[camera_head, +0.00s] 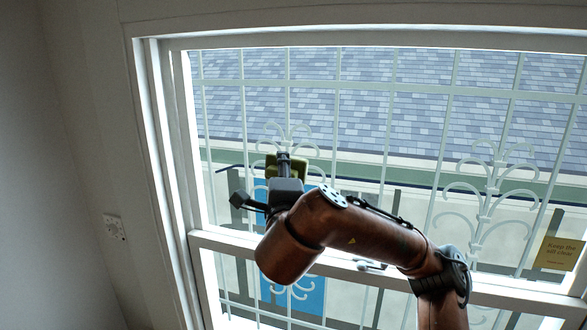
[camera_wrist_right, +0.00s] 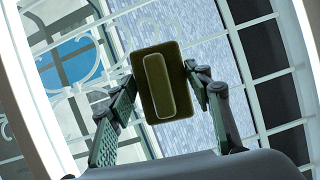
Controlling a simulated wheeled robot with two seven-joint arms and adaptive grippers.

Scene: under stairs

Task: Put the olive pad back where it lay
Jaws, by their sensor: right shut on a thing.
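The olive pad (camera_head: 300,168) is in my right gripper (camera_head: 284,160), up in front of the barred window in the head view. The gripper hides the middle of the pad there. In the right wrist view the pad (camera_wrist_right: 158,85) is a rounded rectangle with a raised lighter bar on its near face. It sits tilted slightly between the two fingers of my right gripper (camera_wrist_right: 160,88), which is shut on it. My left gripper is not in view. I cannot make out the place where the pad lay.
The window (camera_head: 470,285) has white frame bars, with a curled metal grille (camera_head: 487,205) behind. A yellow sign (camera_head: 558,253) reading "Keep the sill clear" is at right. A small plate (camera_head: 115,227) is on the left wall. A latch-like piece (camera_head: 370,265) is on the middle rail.

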